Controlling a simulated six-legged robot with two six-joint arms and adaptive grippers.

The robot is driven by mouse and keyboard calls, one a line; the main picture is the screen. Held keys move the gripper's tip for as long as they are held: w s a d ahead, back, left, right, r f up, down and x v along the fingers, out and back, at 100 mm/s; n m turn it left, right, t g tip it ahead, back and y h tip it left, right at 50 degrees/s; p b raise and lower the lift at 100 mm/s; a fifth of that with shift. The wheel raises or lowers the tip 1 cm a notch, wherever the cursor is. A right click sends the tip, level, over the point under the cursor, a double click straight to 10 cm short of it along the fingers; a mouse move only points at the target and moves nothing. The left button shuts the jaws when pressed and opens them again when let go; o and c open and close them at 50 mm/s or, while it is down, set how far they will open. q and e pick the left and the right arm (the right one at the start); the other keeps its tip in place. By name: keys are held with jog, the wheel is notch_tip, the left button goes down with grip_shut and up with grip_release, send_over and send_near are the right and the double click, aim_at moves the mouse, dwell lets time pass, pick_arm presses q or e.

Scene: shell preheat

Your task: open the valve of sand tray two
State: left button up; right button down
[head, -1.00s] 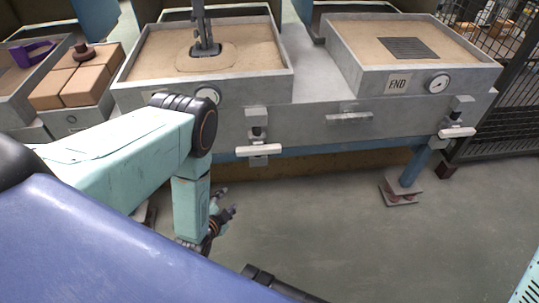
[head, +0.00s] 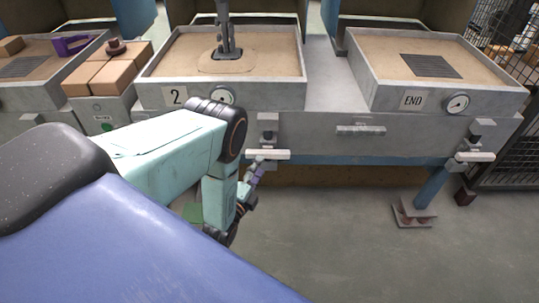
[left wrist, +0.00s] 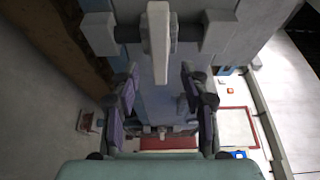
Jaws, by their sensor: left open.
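Sand tray two (head: 285,92) is a grey box of sand with a "2" label (head: 177,96) and a round gauge on its front. Its valve has a pale lever handle (head: 268,154) lying crosswise below the tray. My left gripper (head: 256,171) is just below this handle, partly hidden by my own forearm. In the left wrist view the pale handle (left wrist: 158,42) lies just ahead of the open fingers (left wrist: 160,76), in line with the gap between them. I see no clear contact. My right gripper is not in view.
The END tray (head: 433,91) stands to the right with a similar valve handle (head: 475,157) below it. A drawer-like pull (head: 360,130) sits between. Bricks (head: 112,70) are stacked at left. The floor in front is clear.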

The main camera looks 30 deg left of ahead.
aim_at(266, 157)
pick_arm(q)
jog(key=w+b, duration=0.1)
jog(key=w, duration=0.1)
jog(key=w+b, duration=0.1)
jog(key=w, duration=0.2)
jog(key=w+a, duration=0.1)
jog(key=w, duration=0.1)
jog(key=shift+w+f+b, duration=0.1)
jog(key=shift+w+b, duration=0.15)
jog(key=shift+b, duration=0.15)
jog(key=shift+c, duration=0.3)
grip_shut()
